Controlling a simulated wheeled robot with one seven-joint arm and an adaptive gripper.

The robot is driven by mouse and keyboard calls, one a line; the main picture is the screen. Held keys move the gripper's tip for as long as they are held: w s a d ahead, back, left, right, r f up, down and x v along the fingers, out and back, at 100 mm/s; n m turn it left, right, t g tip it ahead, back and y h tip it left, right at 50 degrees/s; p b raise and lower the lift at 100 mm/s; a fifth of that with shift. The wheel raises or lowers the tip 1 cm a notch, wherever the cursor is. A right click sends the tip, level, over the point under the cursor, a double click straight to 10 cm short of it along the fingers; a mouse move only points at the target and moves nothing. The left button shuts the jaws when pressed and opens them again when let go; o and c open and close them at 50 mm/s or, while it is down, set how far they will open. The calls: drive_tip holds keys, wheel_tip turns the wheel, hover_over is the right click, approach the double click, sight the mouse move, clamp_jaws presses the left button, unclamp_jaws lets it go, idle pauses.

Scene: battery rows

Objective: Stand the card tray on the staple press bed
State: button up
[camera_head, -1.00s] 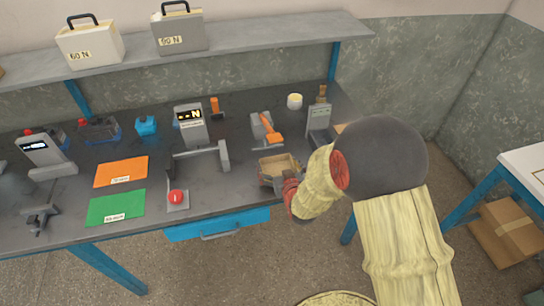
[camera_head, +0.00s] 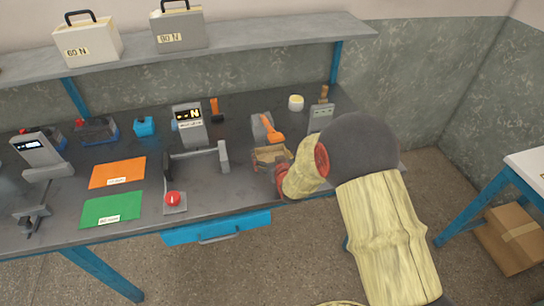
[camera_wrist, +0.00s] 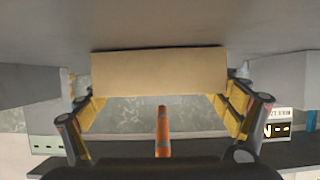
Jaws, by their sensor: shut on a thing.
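The card tray (camera_head: 270,154) is a small tan, open-topped tray over the right part of the grey bench. My gripper (camera_head: 279,172) reaches it from the front right and is mostly hidden behind my sleeve-covered arm. In the wrist view the tray (camera_wrist: 160,74) shows as a tan panel between the two yellow-padded fingers, which hold it at both sides. The likely staple press (camera_head: 262,128) is a grey block with an orange handle, just behind the tray. Its bed is not clearly visible. I cannot tell whether the tray touches the press.
A grey frame device with a red button (camera_head: 173,199) stands left of the tray. A grey meter (camera_head: 188,125) is behind it. A grey panel unit (camera_head: 321,117) and a pale roll (camera_head: 296,102) stand right of the press. Orange (camera_head: 118,172) and green (camera_head: 112,208) mats lie left.

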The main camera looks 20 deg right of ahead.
drive_tip(key=o, duration=0.6)
drive_tip(key=shift+f, duration=0.15)
drive_tip(key=shift+o, duration=1.1)
drive_tip(key=shift+r, duration=0.2)
